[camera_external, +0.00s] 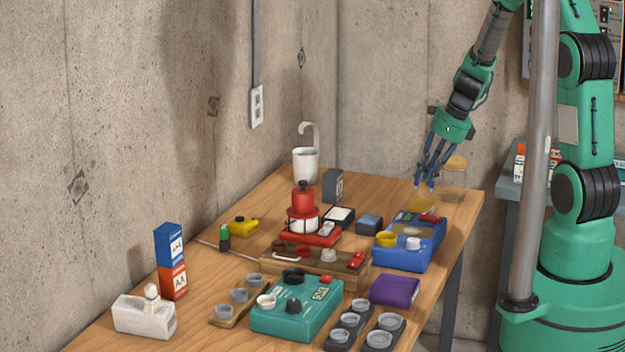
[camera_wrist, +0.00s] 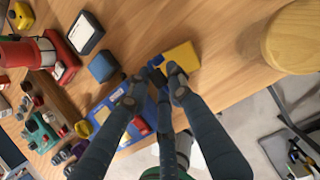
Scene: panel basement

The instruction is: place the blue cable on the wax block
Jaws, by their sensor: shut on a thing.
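My gripper (camera_external: 425,186) is low over the far right part of the table, beside the glass jar. In the wrist view, its dark fingertips (camera_wrist: 166,74) are closed around a small bright blue piece, which looks like the blue cable (camera_wrist: 157,60). The fingers hide most of it. A yellow block, which looks like the wax block (camera_wrist: 182,57), is right at the fingertips, partly covered by them. I cannot tell whether the cable touches it. In the external view the cable and the block are hard to make out.
A blue device (camera_external: 410,241) with knobs stands just in front of my gripper. A jar with a wooden lid (camera_external: 456,163) is close on the right. A small blue-grey box (camera_external: 369,223) and a red device (camera_external: 310,238) are to the left. The table's right edge is near.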

